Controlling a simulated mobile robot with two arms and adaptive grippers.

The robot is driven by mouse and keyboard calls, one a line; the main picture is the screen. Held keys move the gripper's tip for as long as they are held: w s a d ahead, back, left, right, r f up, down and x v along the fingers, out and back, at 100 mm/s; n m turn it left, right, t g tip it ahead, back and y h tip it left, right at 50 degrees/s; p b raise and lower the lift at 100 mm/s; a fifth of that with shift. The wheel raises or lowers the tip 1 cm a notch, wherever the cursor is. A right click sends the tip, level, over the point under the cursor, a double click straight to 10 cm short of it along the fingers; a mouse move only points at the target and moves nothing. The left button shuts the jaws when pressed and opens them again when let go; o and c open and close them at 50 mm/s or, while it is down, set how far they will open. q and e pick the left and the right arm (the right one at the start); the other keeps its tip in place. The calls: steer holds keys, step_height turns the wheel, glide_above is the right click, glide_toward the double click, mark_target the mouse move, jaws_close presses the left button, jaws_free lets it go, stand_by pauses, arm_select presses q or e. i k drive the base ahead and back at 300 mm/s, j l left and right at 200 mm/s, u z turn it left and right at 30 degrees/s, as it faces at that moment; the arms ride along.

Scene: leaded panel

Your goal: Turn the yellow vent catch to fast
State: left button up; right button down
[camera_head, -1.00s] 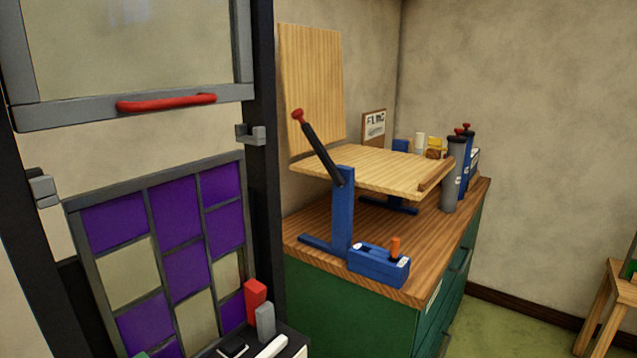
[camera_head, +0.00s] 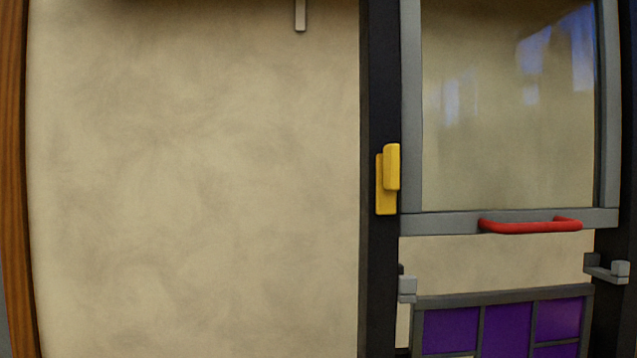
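The yellow vent catch (camera_head: 388,180) is mounted on the dark left post (camera_head: 378,265) of the frame, beside the lower left part of the grey-framed glass vent (camera_head: 510,110). Its raised yellow lever stands upright over the upper part of a yellow backing plate. I see no fast or open marking near it. The vent's lower rail carries a red bar handle (camera_head: 530,226). Neither of my grippers is in view.
Below the vent is a leaded panel with purple panes (camera_head: 507,327). Small grey brackets stick out at its upper left (camera_head: 407,287) and upper right (camera_head: 607,269).

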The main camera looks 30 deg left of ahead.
mark_target(388, 165)
steer(key=u, duration=0.7)
